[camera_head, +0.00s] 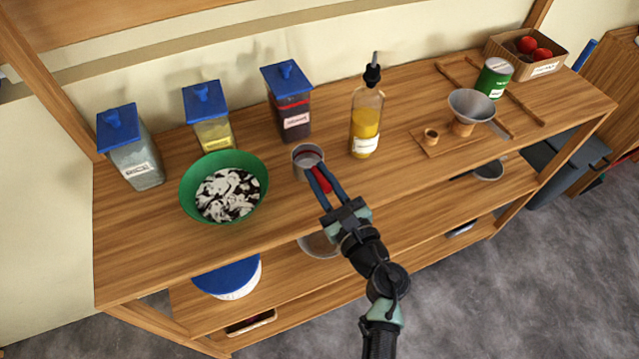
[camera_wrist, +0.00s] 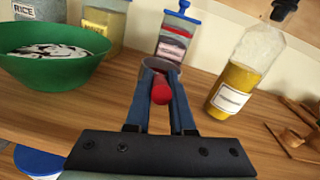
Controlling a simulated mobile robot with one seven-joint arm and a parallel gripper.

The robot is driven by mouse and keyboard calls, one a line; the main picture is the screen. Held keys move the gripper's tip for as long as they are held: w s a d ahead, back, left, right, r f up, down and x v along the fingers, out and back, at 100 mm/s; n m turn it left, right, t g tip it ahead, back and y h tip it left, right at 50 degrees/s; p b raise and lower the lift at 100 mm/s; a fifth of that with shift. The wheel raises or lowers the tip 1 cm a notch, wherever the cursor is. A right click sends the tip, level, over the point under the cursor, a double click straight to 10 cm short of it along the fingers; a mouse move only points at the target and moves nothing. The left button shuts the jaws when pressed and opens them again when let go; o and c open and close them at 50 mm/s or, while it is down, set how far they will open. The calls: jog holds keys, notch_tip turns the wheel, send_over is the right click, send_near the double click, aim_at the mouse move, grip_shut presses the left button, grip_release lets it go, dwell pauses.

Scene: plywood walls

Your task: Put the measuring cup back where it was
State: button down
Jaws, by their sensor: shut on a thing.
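The measuring cup (camera_head: 306,154) is a small grey metal cup with a red handle, at the middle of the top shelf in the head view. My gripper (camera_head: 321,169) reaches in from the front, its two blue fingers closed on the red handle. In the wrist view the cup (camera_wrist: 160,65) is upright beyond the fingers, and the handle shows between them. I cannot tell whether its base touches the shelf. The cup's inside looks dark reddish in the head view.
A green bowl (camera_head: 256,193) with black-and-white contents stands left of the cup. A blue-lidded jar (camera_head: 292,122) stands behind it, and an oil bottle (camera_head: 366,108) to the right. Two more jars (camera_head: 140,165) (camera_head: 214,132) stand at left. Bare wooden shelf top (camera_head: 300,215) lies in front.

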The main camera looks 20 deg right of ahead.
jog(key=shift+f, duration=0.95)
jog(key=shift+f+b, duration=0.2)
jog(key=shift+b, duration=0.1)
jog(key=c, duration=0.8)
grip_release()
jog(key=shift+r, duration=0.15)
jog(key=s, duration=0.8)
jog(key=s+d+b, duration=0.1)
jog(key=s, duration=0.3)
